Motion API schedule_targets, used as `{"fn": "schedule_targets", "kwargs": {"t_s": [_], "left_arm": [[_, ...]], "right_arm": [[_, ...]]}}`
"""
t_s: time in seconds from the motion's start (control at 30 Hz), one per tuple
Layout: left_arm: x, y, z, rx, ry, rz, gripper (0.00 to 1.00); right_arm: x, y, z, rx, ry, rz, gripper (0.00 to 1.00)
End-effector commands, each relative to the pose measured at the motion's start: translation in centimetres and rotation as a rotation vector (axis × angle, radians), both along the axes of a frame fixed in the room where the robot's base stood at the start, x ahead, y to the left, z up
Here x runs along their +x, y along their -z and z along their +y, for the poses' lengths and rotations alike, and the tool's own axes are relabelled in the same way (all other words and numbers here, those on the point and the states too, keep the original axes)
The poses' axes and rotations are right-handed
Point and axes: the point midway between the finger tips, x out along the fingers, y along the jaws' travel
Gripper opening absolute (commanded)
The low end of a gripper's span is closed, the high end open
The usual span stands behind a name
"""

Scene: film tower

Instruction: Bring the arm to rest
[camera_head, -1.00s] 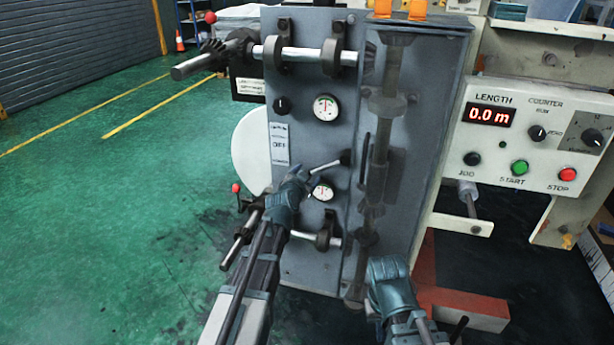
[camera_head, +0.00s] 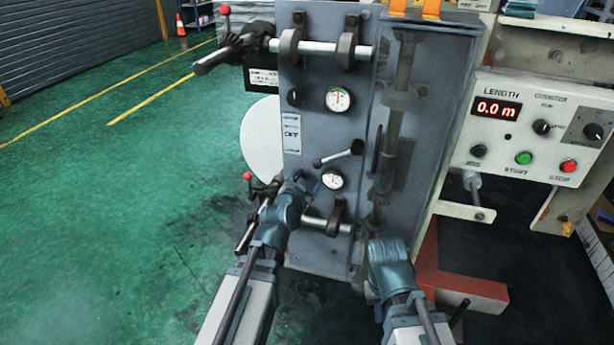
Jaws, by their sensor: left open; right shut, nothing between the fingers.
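My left arm reaches in from the bottom, and its gripper (camera_head: 304,184) is in front of the lower part of the grey machine panel (camera_head: 312,115), just left of the lower gauge (camera_head: 332,179). Its fingers are small and partly hidden behind the wrist; they look open and empty. A lever with a black knob (camera_head: 338,153) lies just above and to the right of it, apart from it. My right arm stands at the lower middle, its blue-grey wrist (camera_head: 390,268) in front of the panel's lower right. The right fingers are hidden behind the wrist.
A control box (camera_head: 529,128) with a 0.0 m display, green and red buttons is at the right. An upper roller shaft (camera_head: 318,47) and a lower shaft (camera_head: 326,224) stick out from the panel. A red-orange beam (camera_head: 465,289) is low right. Green floor at left is open.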

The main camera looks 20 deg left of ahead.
Motion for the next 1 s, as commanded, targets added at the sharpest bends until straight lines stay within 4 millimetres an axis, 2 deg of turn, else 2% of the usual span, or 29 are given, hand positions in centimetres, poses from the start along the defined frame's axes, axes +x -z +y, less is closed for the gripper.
{"fn": "schedule_targets", "kwargs": {"t_s": [0.43, 0.57, 0.67, 0.77, 0.8, 0.9, 1.0], "left_arm": [[-0.1, 0.1, -0.1, -0.001, 0.003, 0.004, 0.74], [-0.7, 1.8, -2.3, -0.024, 0.042, 0.086, 0.74], [-2.7, 5.1, -6.0, -0.063, 0.099, 0.258, 0.74], [-6.3, 9.1, -9.8, -0.092, 0.134, 0.494, 0.74], [-8.0, 10.6, -10.9, -0.097, 0.133, 0.59, 0.74], [-12.4, 13.4, -12.7, -0.092, 0.1, 0.809, 0.74], [-16.3, 15.0, -13.4, -0.07, 0.041, 0.98, 0.74]], "right_arm": [[0.0, 0.0, 0.0, 0.0, 0.0, 0.0, 0.0], [0.0, 0.0, 0.0, 0.0, 0.0, 0.0, 0.0], [0.0, 0.0, 0.0, 0.0, 0.0, 0.0, 0.0], [0.0, 0.0, 0.0, 0.0, 0.0, 0.0, 0.0], [0.0, 0.0, 0.0, 0.0, 0.0, 0.0, 0.0], [0.0, 0.0, 0.0, 0.0, 0.0, 0.0, 0.0], [0.0, 0.0, 0.0, 0.0, 0.0, 0.0, 0.0]]}}
